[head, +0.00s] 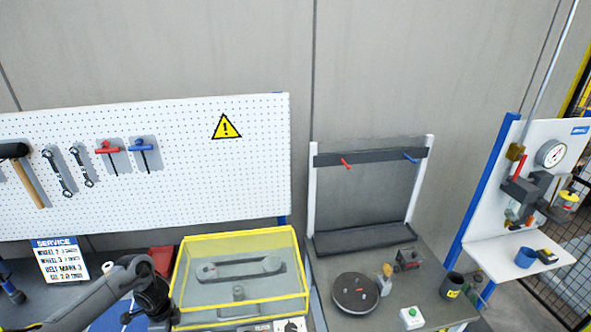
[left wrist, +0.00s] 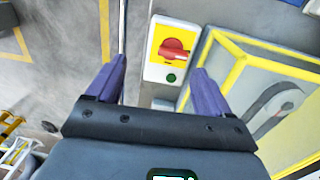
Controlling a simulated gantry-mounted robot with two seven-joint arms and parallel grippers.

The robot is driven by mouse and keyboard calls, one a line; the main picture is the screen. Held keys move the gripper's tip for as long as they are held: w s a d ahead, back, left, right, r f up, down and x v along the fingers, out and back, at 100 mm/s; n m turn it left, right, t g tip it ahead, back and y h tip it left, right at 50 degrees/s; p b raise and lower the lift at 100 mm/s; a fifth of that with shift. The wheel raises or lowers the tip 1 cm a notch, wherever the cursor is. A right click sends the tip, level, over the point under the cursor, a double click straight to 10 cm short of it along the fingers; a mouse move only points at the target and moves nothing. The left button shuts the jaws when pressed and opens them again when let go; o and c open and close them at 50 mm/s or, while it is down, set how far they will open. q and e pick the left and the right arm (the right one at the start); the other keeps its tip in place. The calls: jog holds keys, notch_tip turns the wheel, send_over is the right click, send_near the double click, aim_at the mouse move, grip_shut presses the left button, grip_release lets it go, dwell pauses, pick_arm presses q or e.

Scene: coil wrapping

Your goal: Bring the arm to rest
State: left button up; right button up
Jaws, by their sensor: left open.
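My left arm comes in from the lower left of the head view, with a dark wrist part (head: 152,297) beside the left side of the yellow-framed clear case. The fingers cannot be made out there. In the left wrist view my left gripper (left wrist: 152,72) is open, its two purple fingers apart with nothing held between them. Beyond the fingers is a switch box (left wrist: 158,72) with a red knob on a yellow plate and a green button below. My right gripper is in neither view.
The yellow-framed case (head: 240,240) holds a grey belt-like part. To its right, the bench has a round dark disc (head: 356,293), small bottles, a green-button box (head: 411,318) and a rack (head: 365,235). A white pegboard (head: 190,190) with tools stands behind.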

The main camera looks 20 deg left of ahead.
pick_arm(q)
jog(key=s+d+f+m+g+h, duration=0.1)
jog(key=s+d+f+g+h, duration=0.1)
jog(key=s+d+f, duration=0.75)
jog(key=s+d+f+t+h+p, duration=0.1)
jog(key=s+d, duration=0.2)
jog(key=d, duration=0.7)
jog(key=s+d+h+p, duration=0.1)
jog(key=s+d, duration=0.2)
jog(key=d, duration=0.6)
jog(key=s+d+f+t+h+p, duration=0.1)
jog(key=s+d, duration=0.2)
jog(key=d, duration=0.7)
jog(key=w+d+r+n+t, duration=0.25)
jog(key=d+r+t, duration=0.2)
jog(key=r, duration=0.35)
jog(key=w+a+r+n+y+p, duration=0.1)
jog(key=a+r+n+y, duration=0.55)
jog(key=a+r, duration=0.75)
notch_tip(320, 180, down, 32)
jog(key=d+n+h+b, duration=0.1)
jog(key=b, duration=3.2)
jog(key=shift+s+d+h, duration=0.25)
jog(key=shift+d+h, duration=0.1)
jog(key=shift+d, duration=0.05)
